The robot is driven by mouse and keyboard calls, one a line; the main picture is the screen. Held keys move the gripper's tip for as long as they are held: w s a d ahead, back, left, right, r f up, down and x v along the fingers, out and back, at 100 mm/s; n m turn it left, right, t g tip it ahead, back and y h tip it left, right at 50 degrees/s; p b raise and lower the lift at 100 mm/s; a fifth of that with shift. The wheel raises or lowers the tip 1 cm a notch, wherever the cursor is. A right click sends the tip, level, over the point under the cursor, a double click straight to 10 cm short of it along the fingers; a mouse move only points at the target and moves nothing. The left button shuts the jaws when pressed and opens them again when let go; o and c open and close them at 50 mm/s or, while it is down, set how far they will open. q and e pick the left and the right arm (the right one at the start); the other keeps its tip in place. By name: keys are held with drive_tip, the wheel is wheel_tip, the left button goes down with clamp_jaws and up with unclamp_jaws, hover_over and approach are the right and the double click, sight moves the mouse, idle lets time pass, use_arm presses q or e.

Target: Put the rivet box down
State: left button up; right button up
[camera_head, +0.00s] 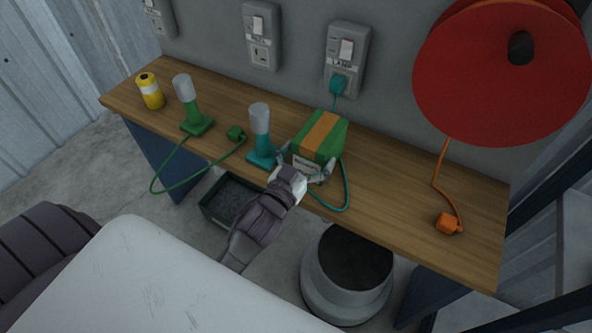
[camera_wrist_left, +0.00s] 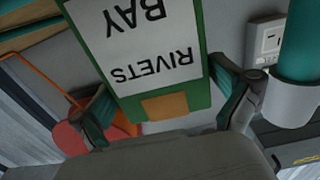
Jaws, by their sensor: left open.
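My left gripper (camera_head: 306,166) is at the box's front side, open, with one finger on each side of the box. In the left wrist view the fingers of my left gripper (camera_wrist_left: 168,98) flank the box; whether they touch it I cannot tell. My right gripper is not in view.
A teal lamp-like tool (camera_head: 261,135) stands close left of the box, with a green one (camera_head: 188,105) and a yellow can (camera_head: 150,91) farther left. A teal cable (camera_head: 346,190) loops beside the box. A red reel (camera_head: 500,70) hangs at right. Bench right of the box is mostly clear.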

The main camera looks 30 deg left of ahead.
use_arm(q)
drive_tip(key=s, duration=0.9)
drive_tip(key=shift+s+a+b, duration=0.2)
drive_tip(key=shift+s+b, duration=0.15)
